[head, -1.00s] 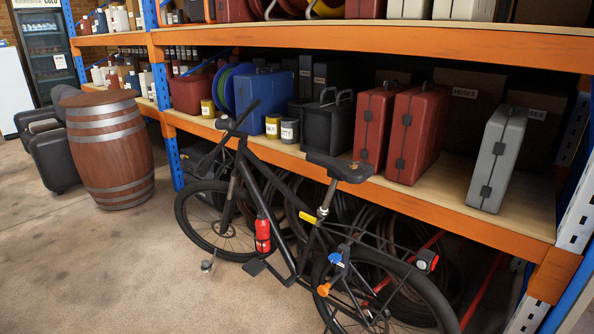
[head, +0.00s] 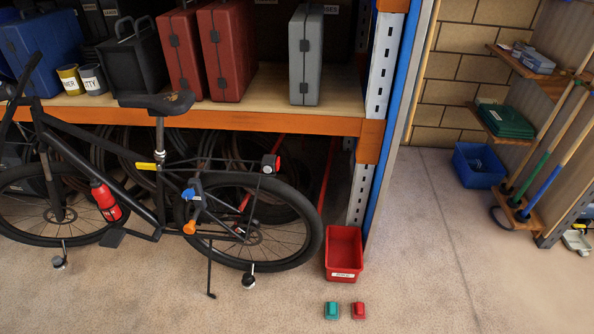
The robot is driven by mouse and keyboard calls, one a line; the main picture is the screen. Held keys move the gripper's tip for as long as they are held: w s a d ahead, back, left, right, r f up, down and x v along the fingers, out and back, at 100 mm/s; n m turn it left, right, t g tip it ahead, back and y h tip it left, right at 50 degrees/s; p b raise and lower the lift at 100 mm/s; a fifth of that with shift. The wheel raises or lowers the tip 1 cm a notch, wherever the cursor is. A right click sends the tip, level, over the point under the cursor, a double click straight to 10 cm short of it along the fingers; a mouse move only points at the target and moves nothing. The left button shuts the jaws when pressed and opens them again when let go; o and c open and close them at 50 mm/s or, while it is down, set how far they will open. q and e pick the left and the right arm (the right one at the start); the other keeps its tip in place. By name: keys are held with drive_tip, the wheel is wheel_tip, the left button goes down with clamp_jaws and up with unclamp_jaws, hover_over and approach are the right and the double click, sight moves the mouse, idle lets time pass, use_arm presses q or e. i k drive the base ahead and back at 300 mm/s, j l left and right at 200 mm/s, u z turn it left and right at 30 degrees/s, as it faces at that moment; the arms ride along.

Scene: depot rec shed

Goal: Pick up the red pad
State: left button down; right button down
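The red pad (head: 358,310) is a small red block lying on the concrete floor, near the bottom of the head view. A teal pad (head: 331,310) of similar size lies just to its left, apart from it. Both are in front of a red bin (head: 344,254) with a white label. Neither of my grippers shows in the head view.
A black bicycle (head: 160,190) stands left of the bin, before the orange and blue shelving (head: 300,121). A blue crate (head: 478,166) and brooms stand by the right wall. The floor right of the pads is clear.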

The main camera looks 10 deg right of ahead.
sight(358, 308)
drive_tip(key=z, duration=0.9)
drive_tip(key=j+z, duration=0.1)
drive_tip(key=i+j, duration=0.05)
